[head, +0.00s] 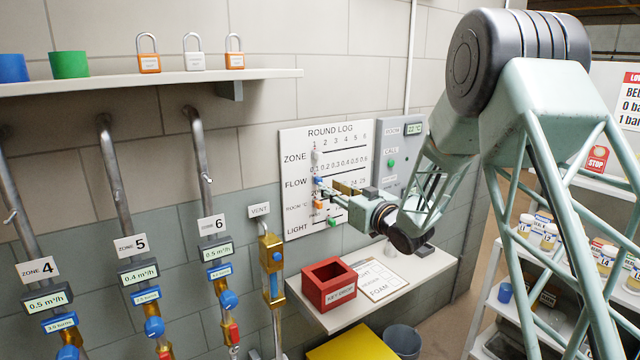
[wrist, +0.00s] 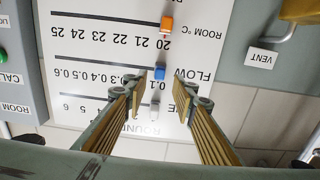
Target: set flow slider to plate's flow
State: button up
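The white ROUND LOG board (head: 350,140) has rows ZONE, FLOW, ROOM and LIGHT. Its blue flow slider (head: 318,181) sits at the 0.1 end of a scale running to 0.6; it also shows in the wrist view (wrist: 159,72), which sees the board upside down. My gripper (head: 336,194) is open in front of the board. In the wrist view its fingers (wrist: 170,90) stand either side of the flow slider, not touching it. Displays under the zone plates read 0.5 m³/h at ZONE 4 (head: 37,269), 0.4 at ZONE 5 (head: 131,245) and 0.5 at ZONE 6 (head: 211,225).
White zone slider (wrist: 154,124) and orange room slider (wrist: 166,24) neighbour the flow slider. A green light slider (head: 332,223) is lower. A grey CALL panel (head: 403,150) adjoins the board. A red box (head: 329,284) stands on the shelf below.

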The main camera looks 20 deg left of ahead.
aim_at(320, 181)
jog(key=shift+x, duration=3.45)
grip_shut()
